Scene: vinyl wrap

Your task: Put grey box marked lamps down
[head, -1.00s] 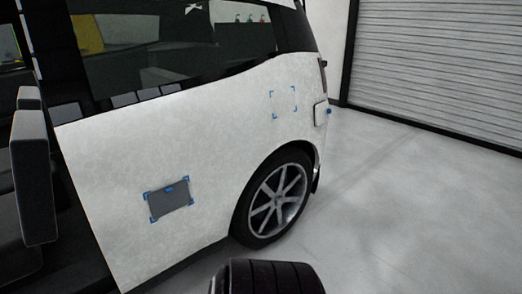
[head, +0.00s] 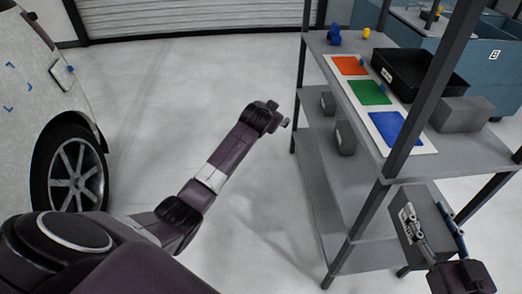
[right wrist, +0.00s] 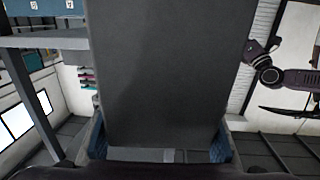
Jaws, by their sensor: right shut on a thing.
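My right gripper (head: 426,214) is shut on a grey box (head: 408,248) at the lower right of the head view. A small white label with dark lettering shows on the box; it is too small to read surely. The box is tilted and held in front of the rack's near right side. In the right wrist view the grey box (right wrist: 160,75) fills the middle, with blue-edged fingers on both sides of its lower end. My left gripper (head: 275,118) is held out over the floor, left of the rack; its fingers are too small to judge.
A grey shelf rack (head: 312,50) carries a white sheet with orange, green (head: 369,92) and blue (head: 398,127) patches. A black tray (head: 425,75) and another grey box (head: 462,114) stand beside it. Small boxes sit on the lower shelf. A white van (head: 30,80) stands left.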

